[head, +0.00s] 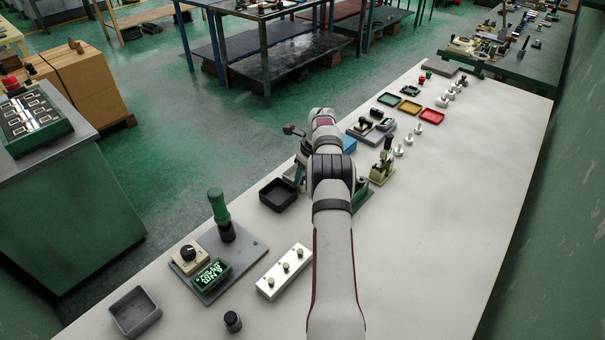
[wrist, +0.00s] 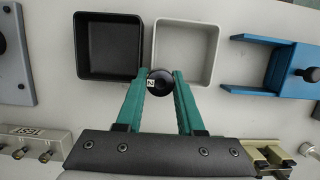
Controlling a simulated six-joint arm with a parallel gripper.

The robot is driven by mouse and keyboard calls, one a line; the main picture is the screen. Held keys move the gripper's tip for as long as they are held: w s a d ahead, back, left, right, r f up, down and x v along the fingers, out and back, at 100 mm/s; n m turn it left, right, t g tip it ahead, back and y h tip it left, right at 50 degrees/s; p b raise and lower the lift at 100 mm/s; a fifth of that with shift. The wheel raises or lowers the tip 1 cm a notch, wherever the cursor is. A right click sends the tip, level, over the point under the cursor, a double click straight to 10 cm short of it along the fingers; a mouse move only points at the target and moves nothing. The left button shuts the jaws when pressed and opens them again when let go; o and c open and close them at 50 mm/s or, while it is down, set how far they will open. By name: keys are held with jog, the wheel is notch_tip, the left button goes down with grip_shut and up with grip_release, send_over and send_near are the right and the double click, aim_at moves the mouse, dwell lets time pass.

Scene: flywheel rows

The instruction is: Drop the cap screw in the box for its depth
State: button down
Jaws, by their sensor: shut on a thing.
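The cap screw shows in the wrist view as a round black head (wrist: 160,82) with a small white marked label. My gripper (wrist: 160,85) has its two green fingers shut on it. The screw's shank is hidden. A black box (wrist: 108,47) and a light grey box (wrist: 186,52) stand side by side beyond the fingers. The screw head appears in front of the gap between them, overlapping the grey box's near left corner. In the head view the black box (head: 278,194) is left of my arm, which mostly hides the gripper and the light grey box.
A blue forked fixture (wrist: 285,68) is right of the boxes. A grey plate (head: 222,266) with a green handle and lit display stands at front left, beside a white block (head: 285,271). A grey tray (head: 135,311) is near the front edge. The table's right side is clear.

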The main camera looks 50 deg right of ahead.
jog(key=c, duration=0.5)
grip_release()
jog(key=v, duration=1.3)
jog(key=w+a+r+n+g+y, duration=0.1)
jog(key=a+r+n, duration=0.45)
jog(key=a, duration=0.65)
jog(key=a+r+n, duration=0.4)
jog(key=a+n, duration=0.2)
jog(key=a, duration=0.5)
jog(key=s+a+r+n+g, duration=0.1)
jog(key=s+a+n, duration=0.45)
jog(key=a, duration=0.35)
jog(key=s+a+n, duration=0.4)
jog(key=s+a, duration=0.2)
jog(key=a, duration=0.2)
jog(key=s+a+f+n, duration=0.1)
jog(key=s+a+n, duration=0.1)
jog(key=s, duration=0.3)
jog(key=s+a+f+n+g, duration=0.1)
jog(key=s+a+f+n, duration=0.1)
jog(key=s+n, duration=0.2)
jog(key=s+a+f+n, duration=0.2)
jog(key=s+a+n, duration=0.1)
jog(key=s, duration=0.2)
jog(key=shift+s+n+y, duration=0.3)
jog(key=shift+s+y, duration=0.05)
jog(key=shift+y, duration=0.05)
